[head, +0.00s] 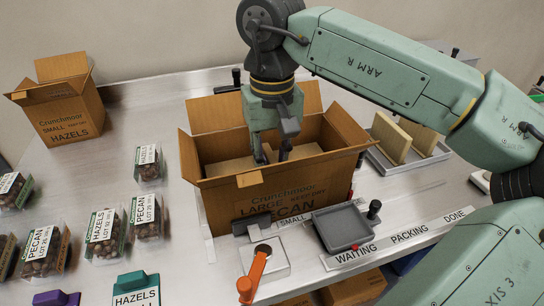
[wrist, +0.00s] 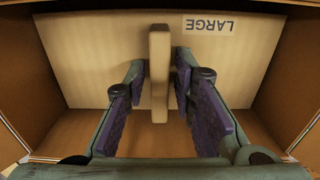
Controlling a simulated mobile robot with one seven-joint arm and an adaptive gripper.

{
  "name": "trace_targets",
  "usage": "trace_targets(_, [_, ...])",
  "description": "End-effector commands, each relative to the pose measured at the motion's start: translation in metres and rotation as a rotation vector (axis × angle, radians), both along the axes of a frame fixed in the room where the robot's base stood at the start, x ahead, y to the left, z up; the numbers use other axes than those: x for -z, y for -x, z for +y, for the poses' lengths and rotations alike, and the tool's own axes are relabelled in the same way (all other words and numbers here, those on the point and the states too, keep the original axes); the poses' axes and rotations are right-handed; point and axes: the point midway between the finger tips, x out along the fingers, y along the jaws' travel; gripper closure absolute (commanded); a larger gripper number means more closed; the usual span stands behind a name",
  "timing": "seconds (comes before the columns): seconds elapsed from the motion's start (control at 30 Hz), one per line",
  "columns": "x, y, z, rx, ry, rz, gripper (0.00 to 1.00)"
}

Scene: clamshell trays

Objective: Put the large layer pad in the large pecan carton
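The large pecan carton (head: 222,205) stands open on the bench, its front marked LARGE and PECAN. The large layer pad (head: 228,168) is inside it, a tan board below the rim. In the wrist view the pad (wrist: 95,50) bears a LARGE label and a raised upright tab (wrist: 158,75). My gripper (head: 273,155) reaches down into the carton. In the wrist view my gripper (wrist: 160,95) is open, one finger on each side of the tab, with gaps between. How the pad rests underneath is hidden.
A small hazels carton (head: 70,112) stands at the back left. Several nut clamshells (head: 148,215) stand left of the large carton. A grey rack (head: 428,155) with upright tan pads (head: 392,138) is at right. A dark grey tray (head: 342,228) and an orange lever (head: 257,270) are in front.

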Motion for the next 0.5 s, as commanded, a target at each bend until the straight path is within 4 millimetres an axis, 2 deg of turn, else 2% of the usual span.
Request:
trace_targets(0.33, [0.0, 0.0, 0.0, 0.0, 0.0, 0.0, 0.67])
trace_targets(0.5, [-0.01, 0.0, 0.0, 0.001, 0.001, -0.001, 0.67])
